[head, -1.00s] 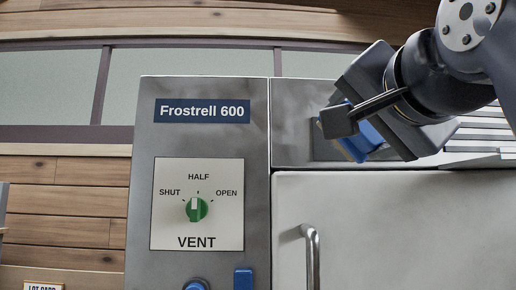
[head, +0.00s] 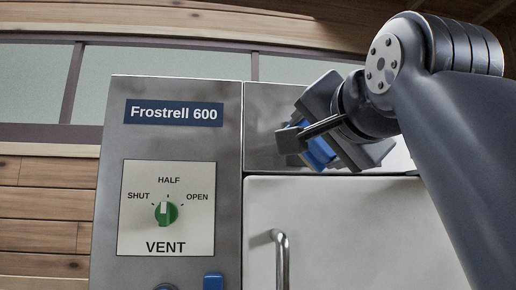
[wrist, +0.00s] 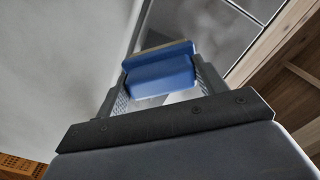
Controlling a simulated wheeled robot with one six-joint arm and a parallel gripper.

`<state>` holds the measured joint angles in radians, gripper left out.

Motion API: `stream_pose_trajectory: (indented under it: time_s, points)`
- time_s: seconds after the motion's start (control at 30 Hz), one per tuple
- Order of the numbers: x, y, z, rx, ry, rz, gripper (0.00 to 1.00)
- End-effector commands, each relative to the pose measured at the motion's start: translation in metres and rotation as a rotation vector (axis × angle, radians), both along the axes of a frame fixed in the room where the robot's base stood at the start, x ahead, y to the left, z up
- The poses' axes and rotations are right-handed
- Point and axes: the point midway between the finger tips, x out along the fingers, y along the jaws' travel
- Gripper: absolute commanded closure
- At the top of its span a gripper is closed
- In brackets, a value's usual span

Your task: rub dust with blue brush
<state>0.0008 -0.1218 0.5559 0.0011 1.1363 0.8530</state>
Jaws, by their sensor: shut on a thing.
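My gripper (head: 308,143) is shut on the blue brush (head: 320,152) in the head view, in front of the upper steel panel (head: 262,110) of the Frostrell 600 cabinet. The wrist view shows the brush (wrist: 160,72) as a blue block with a thin tan edge at its far side. It sits between the two fingers of my gripper (wrist: 160,80). The panel has uneven grey shading, but I cannot clearly tell dust from reflection. I cannot tell whether the brush touches the panel.
A vent dial (head: 166,213) with a green knob points at HALF on the cabinet's left section. Below the panel is a pale door (head: 360,225) with an upright bar handle (head: 282,258). Wooden planks (head: 45,215) line the wall at left. My arm covers the right side.

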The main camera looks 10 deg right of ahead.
Motion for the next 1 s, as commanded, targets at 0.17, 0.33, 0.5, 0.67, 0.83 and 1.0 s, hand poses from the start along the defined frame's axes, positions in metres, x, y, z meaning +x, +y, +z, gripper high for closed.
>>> stream_pose_trajectory:
  time_s: [0.17, 0.33, 0.5, 0.67, 0.83, 1.0]
  points:
    - [0.0, 0.0, 0.0, 0.0, -0.001, 0.0, 0.58]
    - [0.003, 0.0, 0.0, 0.0, -0.001, 0.0, 0.58]
    - [0.007, 0.0, 0.001, 0.0, -0.001, 0.0, 0.58]
    - [0.01, 0.0, 0.001, 0.0, -0.001, 0.0, 0.58]
    - [0.014, 0.0, 0.0, 0.0, -0.001, 0.0, 0.58]
    - [0.017, 0.0, 0.0, 0.0, -0.001, 0.0, 0.58]
